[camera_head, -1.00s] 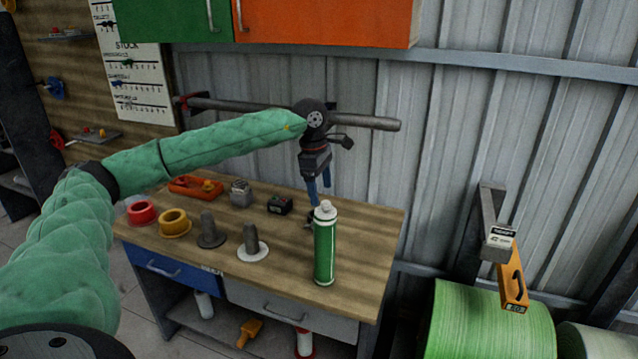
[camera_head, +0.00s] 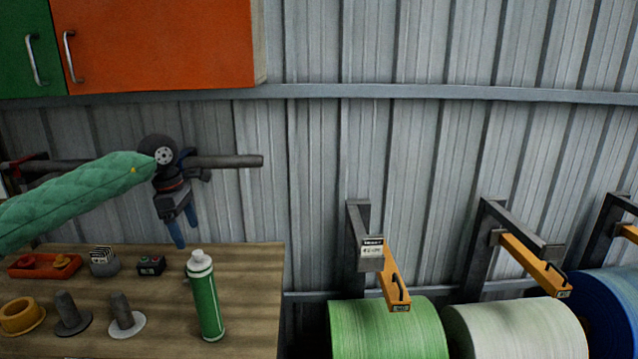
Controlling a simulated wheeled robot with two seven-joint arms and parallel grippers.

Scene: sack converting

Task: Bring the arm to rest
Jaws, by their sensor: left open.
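My left arm (camera_head: 75,199) in its green quilted sleeve reaches in from the left over the workbench (camera_head: 255,290). My left gripper (camera_head: 182,228) has two blue fingers that point down, apart and with nothing between them. It hangs above the back of the bench, just behind and left of the green bottle (camera_head: 206,300) with a white cap. The bottle stands upright, and I see no contact with it. My right gripper is not in view.
On the bench are an orange tray (camera_head: 43,266), a grey card holder (camera_head: 104,262), a small dark box (camera_head: 151,265), a yellow ring (camera_head: 20,314) and two grey pegs. A bar (camera_head: 228,161) runs behind the gripper. Rolls, including a green one (camera_head: 387,330), stand at right.

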